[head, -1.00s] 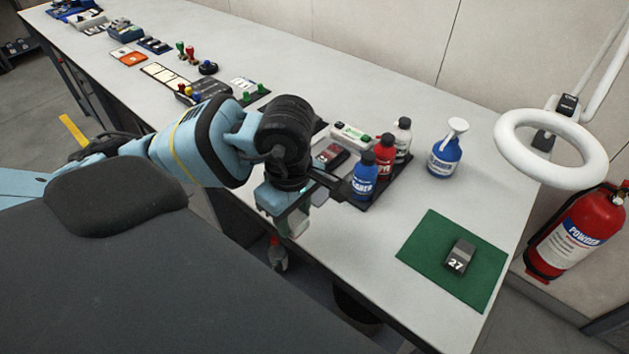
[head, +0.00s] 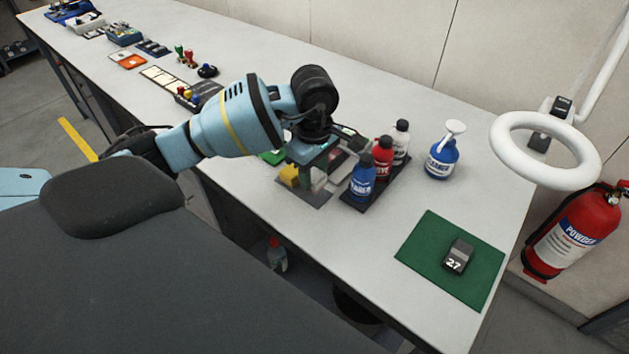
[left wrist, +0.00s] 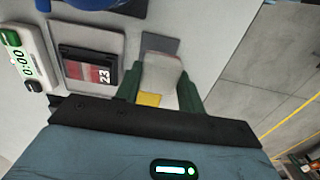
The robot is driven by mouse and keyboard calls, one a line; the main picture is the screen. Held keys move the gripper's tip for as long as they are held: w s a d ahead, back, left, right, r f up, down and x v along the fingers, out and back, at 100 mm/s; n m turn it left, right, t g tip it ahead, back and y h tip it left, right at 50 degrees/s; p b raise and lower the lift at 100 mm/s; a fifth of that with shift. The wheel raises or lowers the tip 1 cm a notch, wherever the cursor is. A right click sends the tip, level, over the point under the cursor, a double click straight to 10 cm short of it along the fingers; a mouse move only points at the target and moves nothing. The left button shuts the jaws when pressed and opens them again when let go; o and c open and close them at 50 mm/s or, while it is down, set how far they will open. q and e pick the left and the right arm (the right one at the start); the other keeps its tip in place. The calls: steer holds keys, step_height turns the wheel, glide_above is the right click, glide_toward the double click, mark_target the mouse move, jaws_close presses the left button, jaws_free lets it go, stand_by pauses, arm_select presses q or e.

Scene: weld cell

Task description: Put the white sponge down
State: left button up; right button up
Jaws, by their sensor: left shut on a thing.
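My left gripper (head: 306,180) is shut on the white sponge (left wrist: 163,72), over the front edge area of the bench. In the left wrist view the sponge sits between the two green fingers of the gripper (left wrist: 161,88). A yellow piece (left wrist: 149,99) shows beside the sponge, close to the fingers; it also shows in the head view (head: 288,174). A dark grey pad (head: 318,201) lies on the bench under the gripper and also shows in the left wrist view (left wrist: 160,43). I cannot tell whether the sponge touches the pad. My right gripper is not in view.
Blue (head: 363,178), red (head: 382,158) and white (head: 401,140) bottles stand on a dark tray right of the gripper. A blue spray bottle (head: 441,160) stands behind. A green mat (head: 430,245) holds a dark block marked 27 (head: 458,256). The bench between is clear.

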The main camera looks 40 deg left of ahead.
mark_target(315, 173)
arm_select(q)
steer(key=shift+w+f, duration=0.25)
steer(key=shift+f, duration=0.05)
step_height(315, 173, down, 3)
steer(key=shift+a+f, duration=0.1)
steer(key=shift+f, duration=0.05)
steer(key=o, duration=1)
steer(key=shift+o, duration=0.2)
